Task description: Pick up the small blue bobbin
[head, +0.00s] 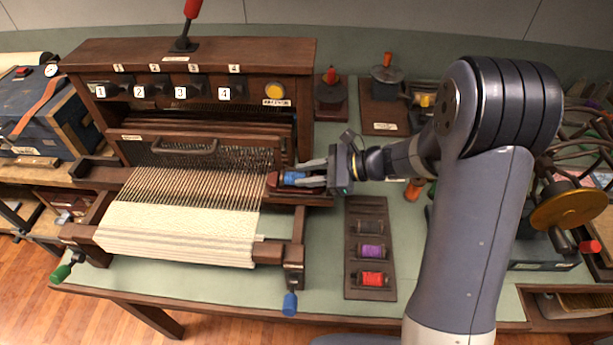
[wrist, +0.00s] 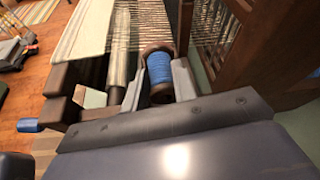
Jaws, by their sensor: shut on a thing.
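The small blue bobbin (head: 293,178) is at the right side of the loom, in a brown wooden holder. My gripper (head: 300,178) reaches it from the right, with a finger on each side, and is shut on it. In the wrist view the blue bobbin (wrist: 160,72) sits between the two fingers of my gripper (wrist: 158,85), with a brown round end at its far side. I cannot tell whether it is clear of the holder.
The wooden loom (head: 190,110) with its striped warp stands directly left of the gripper. A dark rack (head: 352,255) holds dark, purple and red bobbins below right. A blue-handled crank (head: 290,303) hangs at the loom's front corner.

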